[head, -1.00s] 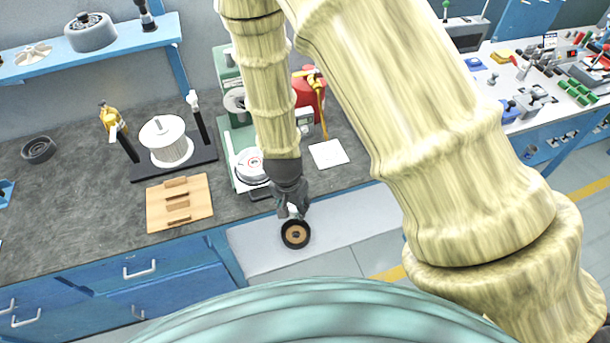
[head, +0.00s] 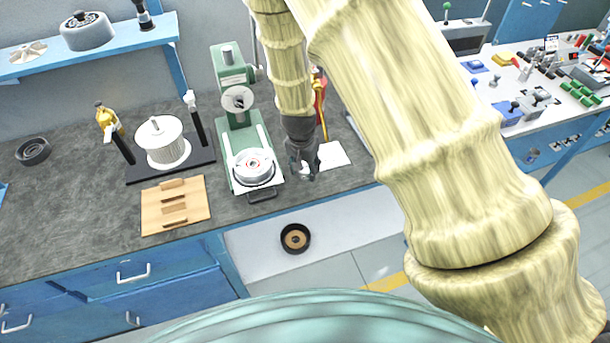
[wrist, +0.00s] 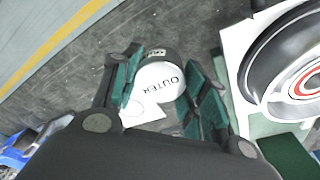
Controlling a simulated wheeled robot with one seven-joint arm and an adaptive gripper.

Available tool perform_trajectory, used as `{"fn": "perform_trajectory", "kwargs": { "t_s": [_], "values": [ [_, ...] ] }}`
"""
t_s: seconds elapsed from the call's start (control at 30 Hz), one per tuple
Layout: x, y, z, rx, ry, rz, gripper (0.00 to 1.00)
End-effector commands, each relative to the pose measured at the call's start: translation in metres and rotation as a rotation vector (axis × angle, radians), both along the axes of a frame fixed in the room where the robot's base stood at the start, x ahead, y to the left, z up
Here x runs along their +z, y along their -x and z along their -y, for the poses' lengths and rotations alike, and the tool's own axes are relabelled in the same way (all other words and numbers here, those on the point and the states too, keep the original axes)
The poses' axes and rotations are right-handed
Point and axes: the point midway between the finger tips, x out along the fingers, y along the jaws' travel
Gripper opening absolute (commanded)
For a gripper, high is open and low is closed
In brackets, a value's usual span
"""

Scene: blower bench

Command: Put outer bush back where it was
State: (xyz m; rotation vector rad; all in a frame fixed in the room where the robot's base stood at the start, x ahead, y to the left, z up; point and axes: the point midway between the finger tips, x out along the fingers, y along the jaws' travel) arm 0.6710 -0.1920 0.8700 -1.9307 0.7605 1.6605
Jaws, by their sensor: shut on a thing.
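My gripper (head: 305,172) is over the bench in the head view, just right of the green press's base. Its fingers are closed around the outer bush (wrist: 160,82), which has a white face marked OUTER in the wrist view. A dark part with a small label shows at the bush's far side. In the head view the fingers mostly hide the bush. The green press (head: 239,100) carries a round silver fixture (head: 252,168) with a red ring, which stands to the right in the wrist view (wrist: 300,75). I cannot tell whether the bush touches the bench.
A white card (head: 334,157) lies on the bench right of my gripper. A black ring with a tan centre (head: 295,238) lies below the bench's front edge.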

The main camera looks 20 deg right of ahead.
Motion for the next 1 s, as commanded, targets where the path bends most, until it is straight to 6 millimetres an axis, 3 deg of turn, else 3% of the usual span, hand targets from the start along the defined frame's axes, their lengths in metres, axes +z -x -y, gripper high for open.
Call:
{"fn": "perform_trajectory", "kwargs": {
  "t_s": [0.3,0.8,0.83,0.93,1.0],
  "values": [
    [-0.032,0.0,0.0,-0.001,0.0,0.0,0.08],
    [-0.036,0.0,0.0,0.0,0.0,0.0,0.08],
    [-0.036,0.0,0.0,0.0,0.0,0.0,0.49],
    [-0.036,0.0,0.0,0.0,0.0,0.0,0.65],
    [-0.036,0.0,0.0,0.0,0.0,0.0,0.65]
  ]
}}
